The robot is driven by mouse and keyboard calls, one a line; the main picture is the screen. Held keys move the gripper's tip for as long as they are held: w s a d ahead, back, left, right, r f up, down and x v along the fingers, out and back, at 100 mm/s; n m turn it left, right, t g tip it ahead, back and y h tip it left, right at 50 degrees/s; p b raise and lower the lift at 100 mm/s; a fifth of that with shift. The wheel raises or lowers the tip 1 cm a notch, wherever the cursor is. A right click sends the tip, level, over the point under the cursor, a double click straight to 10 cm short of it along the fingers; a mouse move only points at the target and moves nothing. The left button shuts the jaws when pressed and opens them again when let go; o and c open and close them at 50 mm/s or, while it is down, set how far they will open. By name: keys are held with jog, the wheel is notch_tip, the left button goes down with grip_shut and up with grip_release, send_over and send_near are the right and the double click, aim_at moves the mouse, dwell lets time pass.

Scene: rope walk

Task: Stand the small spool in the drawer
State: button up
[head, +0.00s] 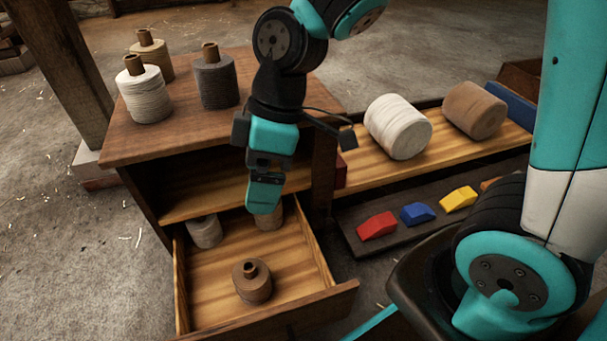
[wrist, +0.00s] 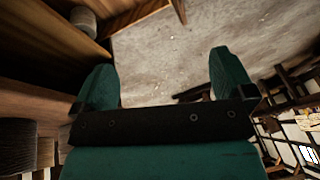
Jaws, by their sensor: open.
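The drawer (head: 322,297) is pulled out from the wooden cabinet. A small brown spool (head: 252,283) stands upright near its front. A pale grey spool (head: 206,231) stands at its back left, and a tan spool (head: 270,214) at its back right is partly hidden by my gripper. My gripper (head: 265,203) points down over the back part of the drawer, apart from the brown spool. In the wrist view my gripper (wrist: 165,82) has its two fingers wide apart with nothing between them. A pale spool (wrist: 83,20) shows at the upper left there.
The cabinet top (head: 160,140) holds a white spool (head: 145,92), a dark grey spool (head: 215,78) and a beige spool (head: 152,55). At right, two large rolls lie on a wooden shelf (head: 360,170). Red, blue and yellow blocks lie on a dark tray (head: 400,230). The drawer's front left is clear.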

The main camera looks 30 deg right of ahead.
jog(key=s+d+r+m+t, duration=0.1)
jog(key=s+d+r+m, duration=0.1)
jog(key=s+r+m, duration=0.4)
jog(key=s, duration=0.3)
jog(key=shift+d+r+m, duration=0.15)
jog(key=shift+m, duration=0.15)
